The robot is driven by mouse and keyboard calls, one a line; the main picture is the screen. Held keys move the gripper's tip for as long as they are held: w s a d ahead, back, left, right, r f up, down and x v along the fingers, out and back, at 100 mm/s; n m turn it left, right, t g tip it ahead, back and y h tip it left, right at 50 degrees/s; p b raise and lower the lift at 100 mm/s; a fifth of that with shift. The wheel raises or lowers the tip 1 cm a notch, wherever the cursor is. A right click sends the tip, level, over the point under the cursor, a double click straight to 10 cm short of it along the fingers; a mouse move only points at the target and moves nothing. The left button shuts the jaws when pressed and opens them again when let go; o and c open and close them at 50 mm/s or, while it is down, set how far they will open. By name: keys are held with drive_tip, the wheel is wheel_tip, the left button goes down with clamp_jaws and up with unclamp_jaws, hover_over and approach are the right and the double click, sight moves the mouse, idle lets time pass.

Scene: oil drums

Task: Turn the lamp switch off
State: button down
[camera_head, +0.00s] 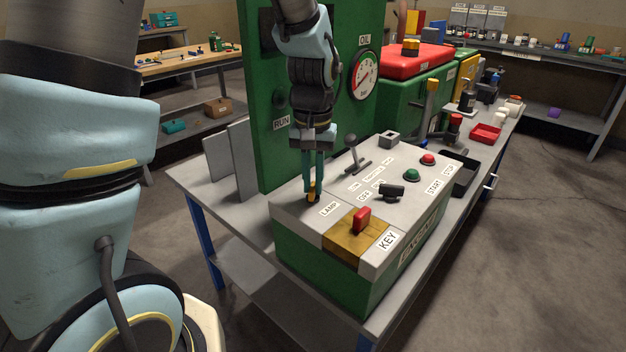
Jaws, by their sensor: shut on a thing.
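The lamp switch (313,197) stands on the grey top of the control box, near its left edge beside the LAMP label (329,208). My gripper (313,189) points straight down over it, with its two fingers around the switch and shut on it. The fingers cover much of the switch, so which way its lever leans cannot be told. The control box (320,280) has green sides and sits on a grey bench.
A red key switch (361,219) on a yellow plate, a black knob (391,191), a throttle lever (352,150), a green START button (411,174) and a red STOP button (428,159) share the box top. A green panel with an OIL gauge (365,75) rises behind my gripper.

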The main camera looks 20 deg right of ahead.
sight(313, 186)
drive_tip(key=c, duration=0.9)
unclamp_jaws()
drive_tip(key=shift+r, duration=0.1)
wheel_tip(313, 186, up, 11)
drive_tip(key=shift+f+b, duration=0.15)
drive_tip(key=shift+b, duration=0.45)
